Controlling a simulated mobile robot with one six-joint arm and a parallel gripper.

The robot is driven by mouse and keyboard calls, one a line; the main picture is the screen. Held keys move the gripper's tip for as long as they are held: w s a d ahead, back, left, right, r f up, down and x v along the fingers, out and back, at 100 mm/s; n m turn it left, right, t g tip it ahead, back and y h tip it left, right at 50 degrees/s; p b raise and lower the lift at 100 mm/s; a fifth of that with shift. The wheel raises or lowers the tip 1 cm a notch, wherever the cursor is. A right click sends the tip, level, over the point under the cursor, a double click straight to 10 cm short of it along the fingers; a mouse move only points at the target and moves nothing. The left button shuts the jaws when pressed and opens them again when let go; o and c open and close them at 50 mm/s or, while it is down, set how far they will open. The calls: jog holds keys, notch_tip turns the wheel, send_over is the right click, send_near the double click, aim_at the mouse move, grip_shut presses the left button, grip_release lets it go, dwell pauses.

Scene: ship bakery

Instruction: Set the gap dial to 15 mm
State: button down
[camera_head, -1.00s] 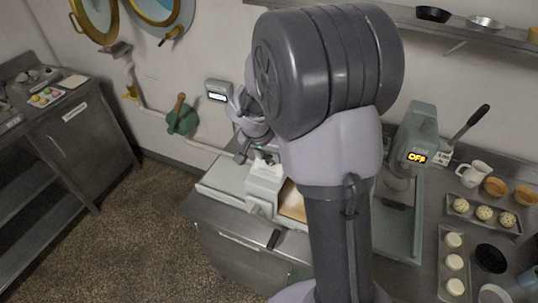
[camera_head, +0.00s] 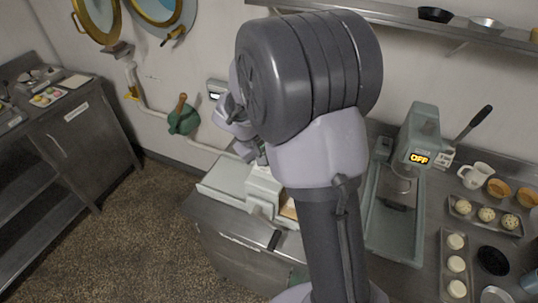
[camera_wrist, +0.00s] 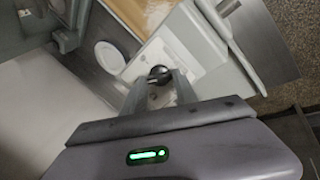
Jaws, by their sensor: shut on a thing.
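In the wrist view a dark round knob, which appears to be the gap dial (camera_wrist: 159,73), stands on the pale body of the dough machine (camera_wrist: 190,52). My gripper (camera_wrist: 160,86) reaches it from below in the picture, with one finger on each side, and is shut on it. The dial's scale and setting cannot be read. In the head view the machine (camera_head: 263,188) sits on a steel cabinet, and my arm hides the dial and most of the gripper.
A mixer-like machine with an "OFF" display (camera_head: 419,158) stands to the right of my arm. Trays of dough pieces (camera_head: 484,214) and a white jug (camera_head: 474,175) are farther right. A small wall display (camera_head: 215,94) is too small to read. The floor at left is clear.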

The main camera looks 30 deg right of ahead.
jog(key=n, duration=0.5)
jog(key=shift+a+h, duration=0.15)
jog(key=shift+h, duration=0.15)
jog(key=n, duration=0.3)
jog(key=n+p, duration=0.1)
jog(key=n, duration=0.2)
jog(key=shift+s+n+t+h, duration=0.1)
jog(key=shift+n+t+h, duration=0.2)
jog(key=shift+n+t, duration=0.1)
jog(key=n+t, duration=0.1)
jog(key=n, duration=0.5)
jog(key=shift+s+f+p, duration=0.1)
jog(key=shift+s+p, duration=0.05)
jog(key=shift+p, duration=0.15)
jog(key=n, duration=0.6)
jog(key=shift+s+t+p, duration=0.15)
jog(key=shift+t+p, duration=0.15)
jog(key=shift+n, duration=0.5)
jog(key=c, duration=1)
grip_release()
jog(key=shift+o, duration=0.2)
